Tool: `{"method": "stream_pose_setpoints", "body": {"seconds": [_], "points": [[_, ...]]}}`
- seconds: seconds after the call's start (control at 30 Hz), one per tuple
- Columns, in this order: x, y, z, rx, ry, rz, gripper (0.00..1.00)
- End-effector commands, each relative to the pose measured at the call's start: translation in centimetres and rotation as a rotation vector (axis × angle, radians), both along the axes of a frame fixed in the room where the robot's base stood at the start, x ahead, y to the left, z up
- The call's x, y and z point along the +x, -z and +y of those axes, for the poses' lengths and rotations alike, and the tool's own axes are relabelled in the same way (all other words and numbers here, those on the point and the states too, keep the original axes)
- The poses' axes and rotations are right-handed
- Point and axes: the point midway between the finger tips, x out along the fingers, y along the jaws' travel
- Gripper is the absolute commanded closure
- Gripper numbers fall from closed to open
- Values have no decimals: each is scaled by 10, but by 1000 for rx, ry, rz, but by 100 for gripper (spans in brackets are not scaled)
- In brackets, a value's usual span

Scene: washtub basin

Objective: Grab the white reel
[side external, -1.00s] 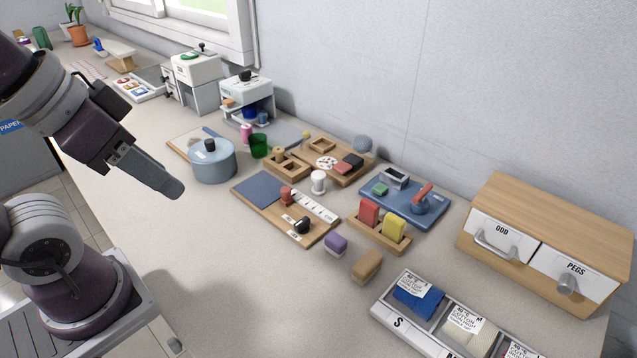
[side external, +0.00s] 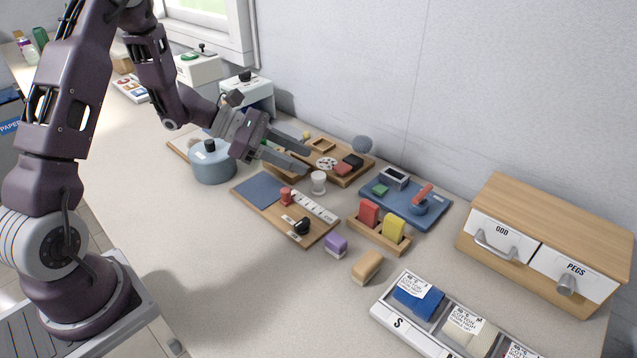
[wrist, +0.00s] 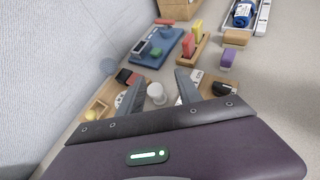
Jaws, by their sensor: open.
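The white reel (side external: 318,182) stands upright on the counter between the wooden tray and the board with the blue mat. In the wrist view the white reel (wrist: 156,93) shows between my two fingers, beyond their tips or close to them; the exact gap is hard to tell. My gripper (side external: 300,160) is open and empty, reaching in from the left, with its fingertips just left of and above the reel. The gripper (wrist: 180,82) also shows at the bottom of the wrist view, its fingers spread apart.
A wooden tray (side external: 345,178) with red and black blocks lies behind the reel. A board with a blue mat (side external: 258,189), red reel (side external: 285,196) and black knob (side external: 302,226) lies in front. A blue-grey pot (side external: 212,168) stands left. Free counter lies at the front.

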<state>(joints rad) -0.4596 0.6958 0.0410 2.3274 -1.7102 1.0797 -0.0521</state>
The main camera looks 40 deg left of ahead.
Motion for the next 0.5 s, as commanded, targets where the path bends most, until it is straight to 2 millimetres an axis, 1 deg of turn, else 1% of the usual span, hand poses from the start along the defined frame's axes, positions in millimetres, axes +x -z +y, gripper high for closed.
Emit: {"method": "stream_pose_setpoints", "body": {"seconds": [0.03, 0.1, 0.13, 0.27, 0.43, 0.5], "points": [[4, 16, 12, -27, -64, 33, 59], [7, 28, 23, -46, -120, 55, 59], [9, 31, 23, -50, -131, 59, 59], [19, 40, 13, -52, -134, 61, 59], [35, 60, -8, -50, -132, 62, 59], [42, 64, -15, -49, -132, 59, 59]]}}
